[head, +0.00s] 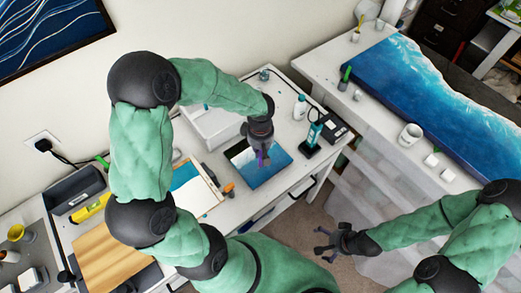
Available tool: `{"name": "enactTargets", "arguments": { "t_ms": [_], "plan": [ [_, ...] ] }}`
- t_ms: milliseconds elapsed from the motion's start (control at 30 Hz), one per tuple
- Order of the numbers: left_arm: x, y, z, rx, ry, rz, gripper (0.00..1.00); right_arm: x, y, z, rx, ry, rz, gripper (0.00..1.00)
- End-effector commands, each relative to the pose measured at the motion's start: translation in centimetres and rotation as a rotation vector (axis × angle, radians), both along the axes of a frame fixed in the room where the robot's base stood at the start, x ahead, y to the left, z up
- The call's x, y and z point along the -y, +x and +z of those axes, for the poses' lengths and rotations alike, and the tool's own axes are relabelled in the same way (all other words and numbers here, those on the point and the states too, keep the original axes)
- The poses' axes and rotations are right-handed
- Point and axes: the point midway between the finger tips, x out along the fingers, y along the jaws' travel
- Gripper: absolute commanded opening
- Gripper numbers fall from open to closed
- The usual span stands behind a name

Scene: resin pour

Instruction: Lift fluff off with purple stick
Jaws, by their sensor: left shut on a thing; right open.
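My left gripper (260,152) points down over a blue resin panel (270,174) on the white worktable. It is shut on a purple stick (261,160), of which only a short piece shows below the fingers. I cannot tell whether the stick's tip touches the panel. Pale patches show on the panel's surface, but fluff is too small to make out. My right gripper (325,244) is open and empty, low at the right, in front of the worktable and apart from everything.
A large blue ocean-pattern slab (410,90) covers the right bench.

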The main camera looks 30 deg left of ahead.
Motion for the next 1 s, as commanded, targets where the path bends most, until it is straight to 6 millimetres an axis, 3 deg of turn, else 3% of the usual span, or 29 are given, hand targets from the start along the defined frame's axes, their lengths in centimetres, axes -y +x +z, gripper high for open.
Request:
{"name": "enactTargets", "arguments": {
  "t_ms": [1000],
  "plan": [
    [0.00,0.01,-0.71,0.000,0.000,0.000,0.00,0.00,0.00,-0.81,0.000,0.000,0.000,1.00]
  ]
}}
